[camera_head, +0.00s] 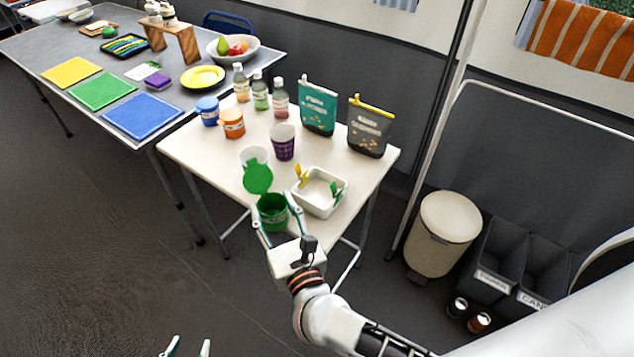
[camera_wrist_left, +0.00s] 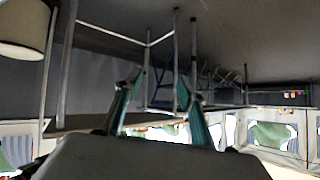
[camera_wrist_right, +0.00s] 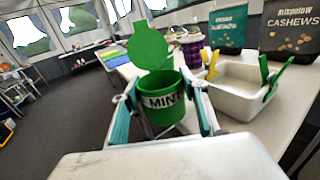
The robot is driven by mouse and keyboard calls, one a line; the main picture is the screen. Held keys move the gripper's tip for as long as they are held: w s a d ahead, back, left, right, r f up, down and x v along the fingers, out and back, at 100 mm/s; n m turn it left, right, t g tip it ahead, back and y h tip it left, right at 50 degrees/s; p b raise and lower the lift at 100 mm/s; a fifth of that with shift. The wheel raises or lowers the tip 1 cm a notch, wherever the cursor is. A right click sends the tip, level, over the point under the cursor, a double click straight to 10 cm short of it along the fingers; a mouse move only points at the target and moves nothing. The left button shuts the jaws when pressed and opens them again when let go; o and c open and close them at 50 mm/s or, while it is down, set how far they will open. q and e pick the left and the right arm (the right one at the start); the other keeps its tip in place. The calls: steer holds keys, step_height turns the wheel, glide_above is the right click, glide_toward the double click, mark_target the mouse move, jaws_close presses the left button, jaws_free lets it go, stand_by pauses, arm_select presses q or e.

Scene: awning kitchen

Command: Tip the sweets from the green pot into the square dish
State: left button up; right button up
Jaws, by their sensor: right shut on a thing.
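My right gripper (camera_head: 272,216) is shut on the pot, one finger on each side. The white square dish (camera_head: 322,209) is just right of the pot, with a yellow clip (camera_head: 301,176) and a green clip (camera_head: 336,192) on its rim. My left gripper (camera_head: 187,347) is open and empty, low over the floor at the bottom of the head view.
Two pouches (camera_head: 318,108) stand at the back right. A bin (camera_head: 443,232) is right of the table. The table's front left is clear.

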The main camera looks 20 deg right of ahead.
mark_target(282, 197)
steer(key=shift+r, duration=0.2)
steer(key=shift+w+d+r+m+p, duration=0.1)
steer(key=shift+d+r+m+p, duration=0.4)
steer(key=shift+r+p, duration=0.1)
steer(key=shift+w+d+r+m+p, duration=0.15)
steer(key=shift+d+r+m+p, duration=0.15)
steer(key=shift+r+m+p, duration=0.15)
steer(key=shift+d+f+m+g, duration=0.15)
steer(key=shift+d+m+g, duration=0.15)
steer(key=shift+d+m, duration=0.05)
steer(key=shift+w+d+r+m+p, duration=0.2)
steer(key=shift+w+d+m+p, duration=0.1)
steer(key=shift+d+m, duration=0.2)
steer(key=d+r+m+p, duration=0.1)
steer(key=m, duration=0.1)
steer(key=w+d+r+m+g+p, duration=0.1)
steer(key=d+m+p, duration=0.1)
steer(key=shift+d+r+y, duration=0.2)
steer(key=shift+r+y, duration=0.1)
steer(key=shift+w+d+f+m, duration=0.1)
steer(key=shift+d+f+m, duration=0.1)
steer(key=shift+m, duration=0.1)
